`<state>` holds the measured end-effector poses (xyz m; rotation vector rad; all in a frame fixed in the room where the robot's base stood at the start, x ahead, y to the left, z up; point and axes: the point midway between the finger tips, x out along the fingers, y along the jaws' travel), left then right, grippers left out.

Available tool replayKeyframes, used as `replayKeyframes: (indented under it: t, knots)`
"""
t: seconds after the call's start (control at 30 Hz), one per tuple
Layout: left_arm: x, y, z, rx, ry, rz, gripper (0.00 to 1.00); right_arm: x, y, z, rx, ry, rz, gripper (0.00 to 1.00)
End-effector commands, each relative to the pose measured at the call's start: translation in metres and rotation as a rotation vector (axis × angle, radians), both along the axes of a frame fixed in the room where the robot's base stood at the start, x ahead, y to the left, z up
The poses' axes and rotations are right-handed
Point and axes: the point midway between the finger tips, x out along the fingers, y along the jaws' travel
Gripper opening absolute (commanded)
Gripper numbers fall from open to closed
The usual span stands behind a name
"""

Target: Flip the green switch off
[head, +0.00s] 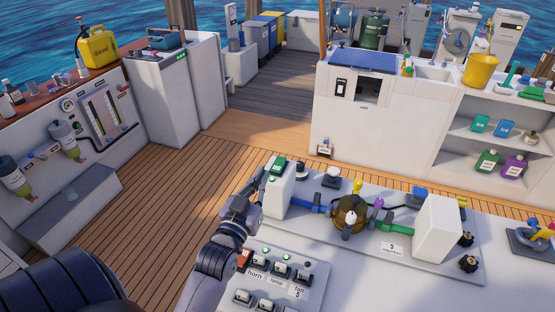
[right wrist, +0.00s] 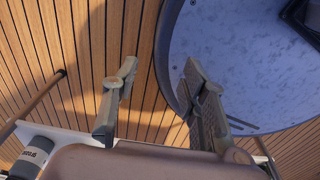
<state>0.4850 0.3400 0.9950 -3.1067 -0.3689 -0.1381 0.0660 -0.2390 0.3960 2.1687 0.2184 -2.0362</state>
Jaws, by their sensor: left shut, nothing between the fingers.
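The green switch (head: 278,166) is a small green piece on the top of a white upright box (head: 279,190) on the engine panel in the head view. A small green light shows on the box below it. My left gripper (head: 258,180) is shut and empty, just left of the white box and close to the switch. I cannot tell whether it touches the box. The switch's exact tilt is too small to read. My right gripper (right wrist: 160,72) is open and empty in the right wrist view, with its fingers apart; it is outside the head view.
Pipes and a round amber filter (head: 350,212) sit right of the white box, with another white box (head: 437,228) beyond.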

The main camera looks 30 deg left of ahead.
Motion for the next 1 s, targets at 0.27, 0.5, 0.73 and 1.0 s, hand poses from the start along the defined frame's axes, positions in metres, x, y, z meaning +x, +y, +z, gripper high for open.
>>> replayKeyframes:
  t: [0.27, 0.5, 0.73, 1.0]
  knots:
    - [0.044, 0.01, 0.008, 0.001, -0.002, -0.001, 0.0, 0.02, 0.0, 0.013, 0.001, -0.029, 0.0, 0.4]
    - [0.094, 0.022, 0.012, 0.0, -0.001, 0.0, 0.0, 0.029, 0.002, 0.024, 0.004, -0.045, 0.0, 0.4]
    - [0.104, 0.025, -0.02, 0.0, 0.003, 0.0, 0.0, 0.022, 0.005, 0.025, 0.008, -0.034, -0.001, 0.4]
    - [0.107, 0.026, -0.029, 0.001, 0.0, 0.0, 0.0, 0.016, 0.008, 0.025, 0.01, -0.026, -0.002, 0.4]
